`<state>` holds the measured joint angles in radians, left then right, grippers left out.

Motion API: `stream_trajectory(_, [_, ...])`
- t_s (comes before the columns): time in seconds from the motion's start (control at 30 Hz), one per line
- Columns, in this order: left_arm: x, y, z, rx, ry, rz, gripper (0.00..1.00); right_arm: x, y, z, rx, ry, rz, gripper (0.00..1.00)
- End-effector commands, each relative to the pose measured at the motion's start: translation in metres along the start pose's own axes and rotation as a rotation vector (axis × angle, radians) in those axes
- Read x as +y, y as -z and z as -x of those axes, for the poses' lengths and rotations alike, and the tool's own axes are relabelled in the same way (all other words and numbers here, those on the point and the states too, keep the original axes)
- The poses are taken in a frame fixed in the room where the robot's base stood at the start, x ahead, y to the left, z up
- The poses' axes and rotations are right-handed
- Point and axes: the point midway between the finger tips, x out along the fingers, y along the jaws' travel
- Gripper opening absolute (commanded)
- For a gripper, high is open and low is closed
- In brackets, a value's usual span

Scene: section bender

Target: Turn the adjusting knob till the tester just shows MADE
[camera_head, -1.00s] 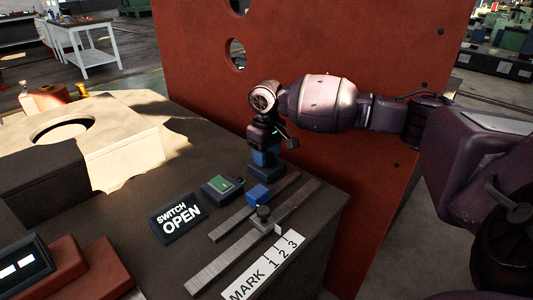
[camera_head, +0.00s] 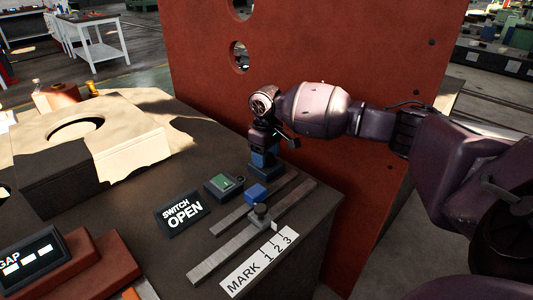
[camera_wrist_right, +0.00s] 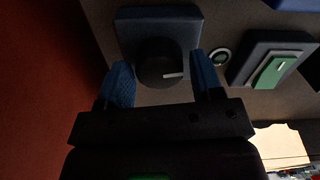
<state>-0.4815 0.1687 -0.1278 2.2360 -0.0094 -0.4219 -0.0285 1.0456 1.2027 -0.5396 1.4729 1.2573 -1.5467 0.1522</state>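The adjusting knob (camera_wrist_right: 160,62) is dark and round with a pale pointer line, on a blue square base (camera_wrist_right: 190,22). In the head view that base (camera_head: 266,171) sits at the table's back right, and the knob is hidden under my right gripper (camera_head: 264,157). In the right wrist view my right gripper (camera_wrist_right: 162,82) has its two blue fingers apart, one at each side of the knob, with small gaps visible. The tester display (camera_head: 182,212) reads "SWITCH OPEN". My left gripper is not in view.
A dark box with a green top (camera_head: 223,185) stands close left of the knob. A blue block (camera_head: 255,192), metal bars (camera_head: 225,258) and a MARK 1 2 3 label (camera_head: 257,263) lie nearer. A red panel (camera_head: 330,75) rises behind. A GAP display (camera_head: 32,255) is at left.

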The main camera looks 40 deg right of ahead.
Motion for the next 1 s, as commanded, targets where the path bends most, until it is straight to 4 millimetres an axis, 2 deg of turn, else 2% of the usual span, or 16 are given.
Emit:
stream_trajectory(0.1, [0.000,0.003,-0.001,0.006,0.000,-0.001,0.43,0.000,0.000,0.000,0.000,0.000,0.000,0.74])
stream_trajectory(0.43, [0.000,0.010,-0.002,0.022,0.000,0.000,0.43,0.000,0.000,0.007,0.003,-0.001,-0.001,0.74])
stream_trajectory(0.57, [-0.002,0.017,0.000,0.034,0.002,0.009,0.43,0.000,0.001,0.025,0.008,-0.002,-0.001,0.74])
stream_trajectory(0.7, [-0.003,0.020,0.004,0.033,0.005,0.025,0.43,0.000,0.001,0.053,0.011,-0.002,-0.001,0.74])
stream_trajectory(0.83, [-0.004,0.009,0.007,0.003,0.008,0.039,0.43,0.000,0.001,0.077,0.010,-0.001,-0.001,0.74])
stream_trajectory(1.0, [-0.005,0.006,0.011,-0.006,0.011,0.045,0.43,-0.001,0.000,0.098,0.006,0.000,0.000,0.74])
